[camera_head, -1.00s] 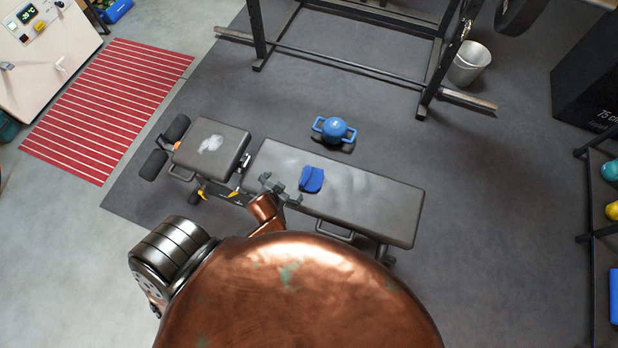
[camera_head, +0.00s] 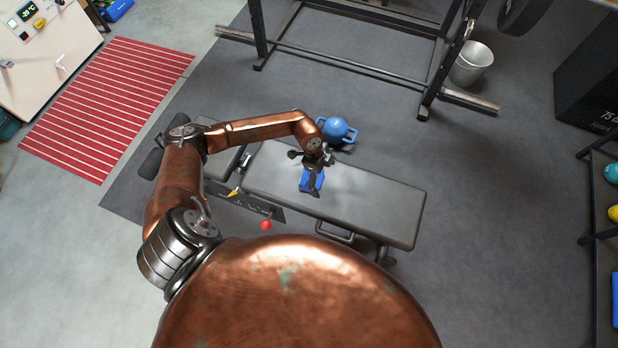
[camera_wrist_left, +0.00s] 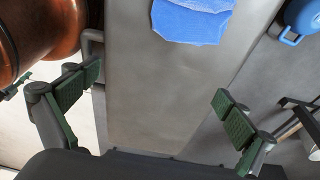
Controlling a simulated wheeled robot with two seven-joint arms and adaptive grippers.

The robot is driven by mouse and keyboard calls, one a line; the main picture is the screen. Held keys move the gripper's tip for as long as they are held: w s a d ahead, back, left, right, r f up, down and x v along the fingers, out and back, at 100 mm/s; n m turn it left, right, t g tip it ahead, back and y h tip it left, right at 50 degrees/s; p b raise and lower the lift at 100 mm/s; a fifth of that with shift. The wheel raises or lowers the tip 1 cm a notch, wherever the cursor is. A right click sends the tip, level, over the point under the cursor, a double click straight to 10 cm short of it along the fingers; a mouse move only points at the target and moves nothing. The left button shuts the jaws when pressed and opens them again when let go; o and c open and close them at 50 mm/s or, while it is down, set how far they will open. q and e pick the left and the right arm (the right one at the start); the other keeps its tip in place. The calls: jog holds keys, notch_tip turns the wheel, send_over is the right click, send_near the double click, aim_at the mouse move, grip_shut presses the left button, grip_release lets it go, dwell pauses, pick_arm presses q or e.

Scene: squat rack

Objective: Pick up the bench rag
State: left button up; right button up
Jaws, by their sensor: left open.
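The blue bench rag (camera_head: 304,183) lies on the long grey pad of the bench (camera_head: 375,205). My left gripper (camera_head: 313,172) is over the rag in the head view and hides part of it. In the left wrist view the rag (camera_wrist_left: 192,20) lies at the top edge, partly cut off. There my left gripper (camera_wrist_left: 157,90) has its two green-padded fingers spread wide, with only bare pad between them. It is open and empty, and the rag is beyond the fingertips. My right gripper is not in view.
A blue kettlebell-like weight (camera_head: 338,130) stands just behind the bench; it also shows in the left wrist view (camera_wrist_left: 303,15). The rack (camera_head: 350,72) and a bucket (camera_head: 471,62) stand further back. The right part of the bench pad is clear.

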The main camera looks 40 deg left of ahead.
aim_at(308, 175)
pick_arm(q)
jog(key=a+y, duration=0.1)
jog(key=a, duration=0.1)
jog(key=a+f+y, duration=0.1)
jog(key=a, duration=0.2)
jog(key=a+f+n+b, duration=0.1)
jog(key=a, duration=0.1)
jog(key=shift+w+a+f+y, duration=0.2)
jog(key=shift+a+y, duration=0.2)
notch_tip(308, 175, down, 5)
jog(key=shift+w+d+f+b, duration=0.15)
jog(key=shift+f+b, duration=0.05)
jog(key=shift+b, duration=0.85)
jog(key=shift+r, duration=0.1)
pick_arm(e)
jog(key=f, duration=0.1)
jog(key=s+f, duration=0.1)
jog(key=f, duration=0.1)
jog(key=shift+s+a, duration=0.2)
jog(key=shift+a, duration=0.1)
pick_arm(q)
jog(key=shift+c, duration=0.6)
jog(key=c, duration=1.1)
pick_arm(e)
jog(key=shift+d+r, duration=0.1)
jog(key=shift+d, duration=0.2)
